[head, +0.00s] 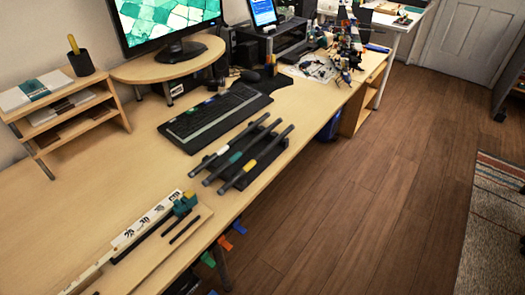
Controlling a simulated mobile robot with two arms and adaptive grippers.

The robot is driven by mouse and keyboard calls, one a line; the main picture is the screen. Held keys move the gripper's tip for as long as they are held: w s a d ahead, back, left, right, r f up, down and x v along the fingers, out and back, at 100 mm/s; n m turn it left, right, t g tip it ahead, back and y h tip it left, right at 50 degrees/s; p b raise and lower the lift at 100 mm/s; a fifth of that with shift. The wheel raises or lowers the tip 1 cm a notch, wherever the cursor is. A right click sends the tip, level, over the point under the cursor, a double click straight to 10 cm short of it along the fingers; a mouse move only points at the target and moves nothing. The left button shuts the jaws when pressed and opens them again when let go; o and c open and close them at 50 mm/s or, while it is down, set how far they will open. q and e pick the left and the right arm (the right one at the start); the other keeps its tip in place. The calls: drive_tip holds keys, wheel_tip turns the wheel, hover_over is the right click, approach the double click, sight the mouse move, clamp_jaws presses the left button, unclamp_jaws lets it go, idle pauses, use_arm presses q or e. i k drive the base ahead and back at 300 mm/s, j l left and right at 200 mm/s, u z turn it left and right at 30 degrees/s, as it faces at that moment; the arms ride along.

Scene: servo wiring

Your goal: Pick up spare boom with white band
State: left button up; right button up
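Three dark booms lie side by side, slanting, on a black rack (277,153) at the right edge of the desk. The leftmost boom (241,136) has a white band near its middle. The middle boom (251,146) has a teal band, and the rightmost boom (271,150) has a yellow band. The white-banded boom rests on the rack, apart from the teal-banded one. Neither of my grippers shows in the head view.
A keyboard (215,115) lies just left of the booms. Small coloured clips (225,243) hang below the desk edge. Bare desktop (95,190) lies left.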

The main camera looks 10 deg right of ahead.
sight(202, 165)
drive_tip(key=i+l+z, duration=0.1)
drive_tip(key=l+z, duration=0.25)
drive_tip(key=i+l+z, duration=0.1)
drive_tip(key=l+z, duration=0.15)
drive_tip(key=z, duration=0.15)
